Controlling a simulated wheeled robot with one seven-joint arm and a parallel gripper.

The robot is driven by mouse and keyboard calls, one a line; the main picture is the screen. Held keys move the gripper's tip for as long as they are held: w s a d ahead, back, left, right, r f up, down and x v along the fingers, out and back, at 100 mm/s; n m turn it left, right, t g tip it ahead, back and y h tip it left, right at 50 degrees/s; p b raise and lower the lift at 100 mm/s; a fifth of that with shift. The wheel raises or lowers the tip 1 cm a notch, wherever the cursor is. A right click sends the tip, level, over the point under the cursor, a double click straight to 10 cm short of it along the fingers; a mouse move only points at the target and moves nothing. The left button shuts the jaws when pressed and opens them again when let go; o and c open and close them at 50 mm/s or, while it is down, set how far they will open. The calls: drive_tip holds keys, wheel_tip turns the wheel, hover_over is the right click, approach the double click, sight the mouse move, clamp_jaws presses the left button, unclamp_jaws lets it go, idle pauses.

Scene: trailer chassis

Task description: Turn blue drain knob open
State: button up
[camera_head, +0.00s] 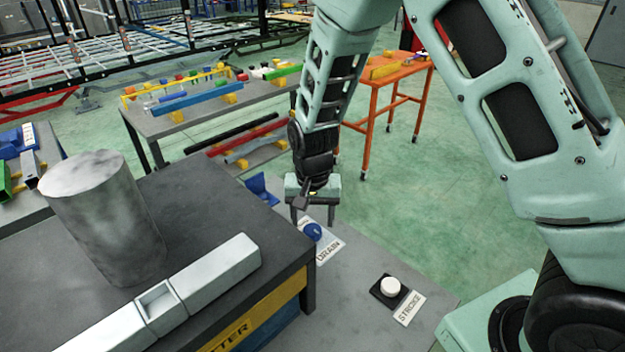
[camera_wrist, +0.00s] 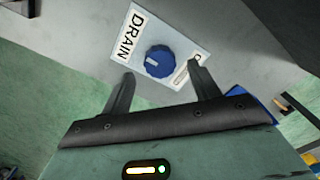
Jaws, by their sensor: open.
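The blue drain knob (camera_head: 313,231) is round and sits on a white plate marked DRAIN (camera_head: 329,249) on the grey bench top. In the wrist view the knob (camera_wrist: 160,61) shows a white pointer line, and the plate (camera_wrist: 133,35) carries a second label partly hidden by a fingertip. My gripper (camera_head: 312,216) is just behind the knob in the head view. Its two fingers (camera_wrist: 160,82) are spread and empty, with the knob ahead of and between the fingertips, apart from them.
A white STROKE button (camera_head: 390,287) on a black base sits nearer on the same bench. A dark raised table (camera_head: 200,190) with a grey cylinder (camera_head: 105,215) and a pale metal bar (camera_head: 215,272) stands at left. Blue part (camera_head: 262,188) lies beside the gripper.

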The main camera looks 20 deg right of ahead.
sight(312, 228)
wheel_tip(312, 228, up, 14)
drive_tip(key=b, duration=0.1)
idle(0.5)
